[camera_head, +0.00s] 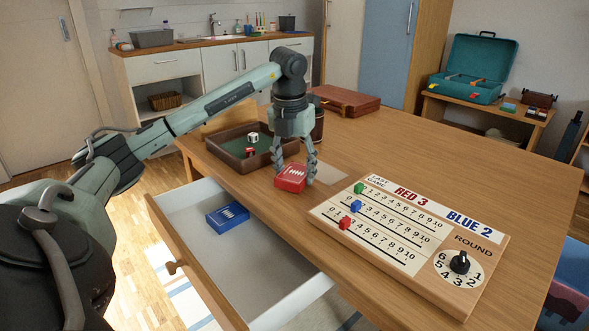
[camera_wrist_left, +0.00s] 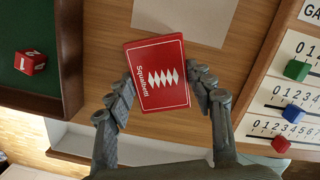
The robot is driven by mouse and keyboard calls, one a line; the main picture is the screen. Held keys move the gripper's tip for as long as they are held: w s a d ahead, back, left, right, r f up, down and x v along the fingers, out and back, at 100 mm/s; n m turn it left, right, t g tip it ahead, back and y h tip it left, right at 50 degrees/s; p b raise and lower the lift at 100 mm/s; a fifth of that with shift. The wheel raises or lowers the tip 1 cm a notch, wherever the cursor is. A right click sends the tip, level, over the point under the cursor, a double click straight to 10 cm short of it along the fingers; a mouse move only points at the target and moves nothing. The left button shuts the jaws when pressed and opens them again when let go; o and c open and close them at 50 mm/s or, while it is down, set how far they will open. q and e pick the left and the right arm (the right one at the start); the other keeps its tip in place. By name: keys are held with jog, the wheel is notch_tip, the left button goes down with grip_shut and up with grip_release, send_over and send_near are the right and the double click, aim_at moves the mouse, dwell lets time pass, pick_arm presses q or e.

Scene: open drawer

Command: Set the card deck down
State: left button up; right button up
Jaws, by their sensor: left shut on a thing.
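A red card deck (camera_head: 291,177) with a white diamond pattern is between the fingers of my left gripper (camera_head: 297,172), at the table's front edge above the open drawer. In the left wrist view the red deck (camera_wrist_left: 157,74) lies flat side to the camera, with the left gripper's fingers (camera_wrist_left: 166,92) on both its sides. The gripper is shut on it. Whether the deck touches the tabletop is hard to tell. A blue card deck (camera_head: 227,216) lies in the open white drawer (camera_head: 200,197). My right gripper is not in view.
A dice tray (camera_head: 224,147) with dice stands left of the gripper. A wooden scoreboard (camera_head: 400,284) with colored markers and a dial lies to the right. A pale rectangle (camera_head: 329,171) is on the wooden table (camera_head: 420,150) behind the deck. A brown case (camera_head: 345,100) lies farther back.

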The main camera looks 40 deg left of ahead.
aim_at(294, 174)
pick_arm(q)
jog(key=shift+f, duration=0.1)
jog(key=o, duration=1.2)
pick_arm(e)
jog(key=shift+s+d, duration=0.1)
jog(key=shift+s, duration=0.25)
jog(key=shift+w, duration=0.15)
pick_arm(q)
jog(key=shift+r, duration=0.25)
jog(key=r, duration=0.4)
jog(key=r+p, duration=0.1)
jog(key=r, duration=0.1)
jog(key=shift+s+d+r, duration=0.15)
jog(key=shift+s+r, duration=0.05)
jog(key=shift+s, duration=0.1)
jog(key=shift+s+d+r+p, duration=0.15)
jog(key=shift+r+p, duration=0.35)
jog(key=shift+r, duration=0.85)
jog(key=shift+s+a+r+p, duration=0.15)
jog(key=shift+r+p, duration=0.35)
jog(key=shift+r, duration=0.8)
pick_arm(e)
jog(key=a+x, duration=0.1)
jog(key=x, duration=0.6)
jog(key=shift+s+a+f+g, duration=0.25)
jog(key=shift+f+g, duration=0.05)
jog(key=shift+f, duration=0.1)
pick_arm(q)
jog(key=shift+d, duration=0.1)
